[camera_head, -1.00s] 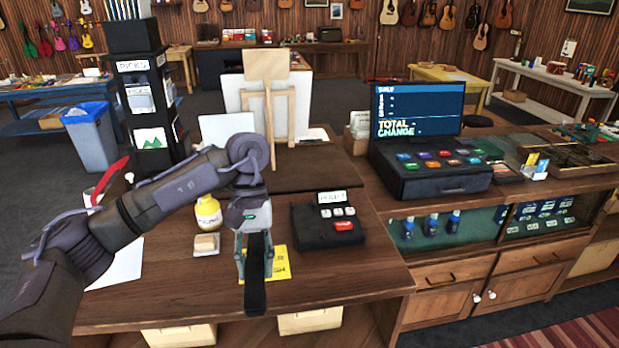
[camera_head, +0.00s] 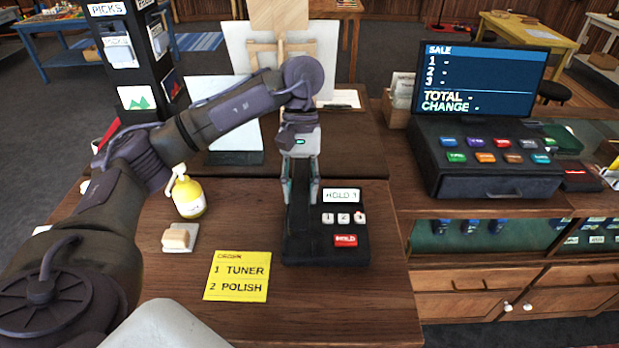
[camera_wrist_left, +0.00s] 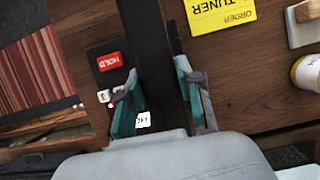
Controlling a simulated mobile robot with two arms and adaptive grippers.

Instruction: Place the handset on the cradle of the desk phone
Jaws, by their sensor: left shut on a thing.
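The desk phone (camera_head: 352,258) is a black box with a red HOLD button, white number keys and a small display, on the wooden counter. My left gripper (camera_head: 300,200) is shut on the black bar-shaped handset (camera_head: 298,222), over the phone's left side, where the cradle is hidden. The handset lies lengthwise along that side. I cannot tell whether it touches the phone. In the left wrist view the handset (camera_wrist_left: 150,45) runs between the fingers (camera_wrist_left: 160,105), beside the phone's HOLD button (camera_wrist_left: 109,62). My right gripper is not in view.
A yellow order note (camera_head: 238,276) lies left of the phone. A yellow bottle (camera_head: 188,197) and a small wooden block on a pale base (camera_head: 178,237) stand farther left. A cash register (camera_head: 487,155) stands to the right. The counter front is clear.

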